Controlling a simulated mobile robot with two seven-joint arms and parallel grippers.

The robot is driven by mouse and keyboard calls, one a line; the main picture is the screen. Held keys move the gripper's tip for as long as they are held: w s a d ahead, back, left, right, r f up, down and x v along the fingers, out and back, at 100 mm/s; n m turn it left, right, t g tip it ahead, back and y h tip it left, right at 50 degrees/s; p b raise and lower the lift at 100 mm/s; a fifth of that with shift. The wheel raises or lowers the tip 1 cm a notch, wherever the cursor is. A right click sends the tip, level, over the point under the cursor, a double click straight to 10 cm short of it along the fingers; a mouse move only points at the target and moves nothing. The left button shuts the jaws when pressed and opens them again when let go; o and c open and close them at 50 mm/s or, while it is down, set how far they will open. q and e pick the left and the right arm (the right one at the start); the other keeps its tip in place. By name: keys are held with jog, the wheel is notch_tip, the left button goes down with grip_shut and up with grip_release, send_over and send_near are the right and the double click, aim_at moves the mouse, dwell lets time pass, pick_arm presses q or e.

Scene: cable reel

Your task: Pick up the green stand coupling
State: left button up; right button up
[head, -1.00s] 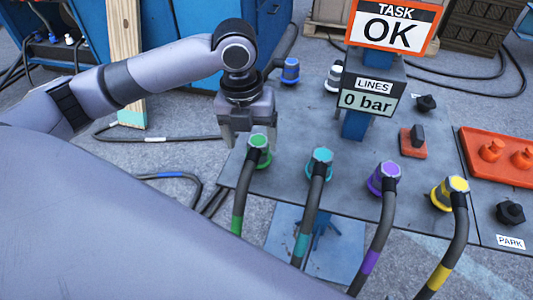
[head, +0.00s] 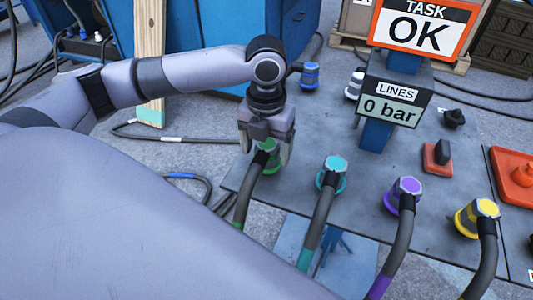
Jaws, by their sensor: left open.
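The green stand coupling (head: 267,160) stands on the grey plate at its left end, with a dark hose with a green band running down from it toward the front. My left gripper (head: 266,150) points down over it from above. Its jaws are open, with a finger on each side of the coupling, and they hide part of its top. I cannot tell whether the fingers touch it. My right gripper is not in view.
Teal (head: 332,173), purple (head: 404,193) and yellow (head: 477,217) couplings with hoses stand in a row to the right. A blue coupling (head: 309,75) is behind. The sign post with the "0 bar" display (head: 395,104) rises from the plate (head: 345,205). An orange tray (head: 512,190) is at right.

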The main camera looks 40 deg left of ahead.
pick_arm(q)
jog(key=c, duration=1.2)
jog(key=shift+o, duration=0.2)
jog(key=shift+r, duration=0.1)
jog(key=shift+r, duration=0.1)
